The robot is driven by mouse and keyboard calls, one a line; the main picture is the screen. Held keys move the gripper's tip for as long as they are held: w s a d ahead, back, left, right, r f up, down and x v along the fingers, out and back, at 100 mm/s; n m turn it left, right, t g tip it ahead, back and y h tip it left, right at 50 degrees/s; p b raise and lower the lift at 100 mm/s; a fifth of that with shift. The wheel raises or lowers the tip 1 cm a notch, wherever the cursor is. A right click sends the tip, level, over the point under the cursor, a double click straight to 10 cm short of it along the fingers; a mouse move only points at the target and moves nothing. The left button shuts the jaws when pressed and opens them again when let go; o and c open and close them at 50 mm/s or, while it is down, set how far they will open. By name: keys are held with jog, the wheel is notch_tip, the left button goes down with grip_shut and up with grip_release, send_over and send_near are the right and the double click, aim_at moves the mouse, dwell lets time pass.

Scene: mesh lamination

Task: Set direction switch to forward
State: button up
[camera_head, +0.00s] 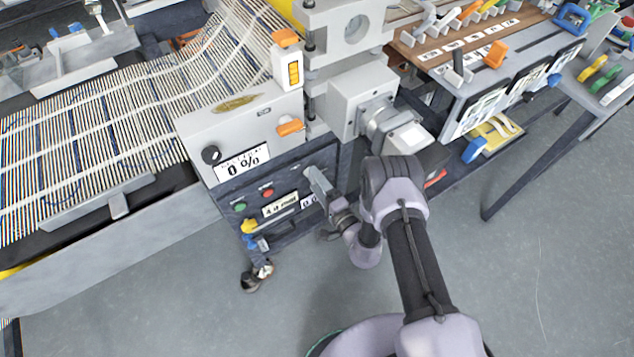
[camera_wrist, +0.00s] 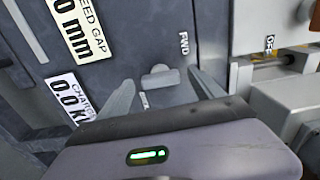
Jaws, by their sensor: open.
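The direction switch (camera_wrist: 160,77) is a small grey knob on the dark control panel (camera_wrist: 120,40) in the wrist view. An FWD label (camera_wrist: 183,45) is at its upper right, and a second small label (camera_wrist: 144,100) is at its lower left, too small to read. The knob's exact setting is hard to tell. My gripper (camera_wrist: 161,80) is open, with one finger on each side of the knob; I cannot tell whether either touches it. In the head view my gripper (camera_head: 316,182) is at the right part of the panel and hides the switch.
Left of my gripper are a green button (camera_head: 240,207), a red button (camera_head: 267,193) and a display reading mm (camera_head: 281,205). A black knob (camera_head: 211,155) and a 0 % display (camera_head: 243,162) sit above. A grey motor housing (camera_head: 362,97) is close at the upper right. The floor in front is clear.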

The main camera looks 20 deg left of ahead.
jog(key=p+v, duration=0.6)
jog(key=v, duration=1.1)
jog(key=shift+s, duration=0.2)
jog(key=shift+d, duration=0.15)
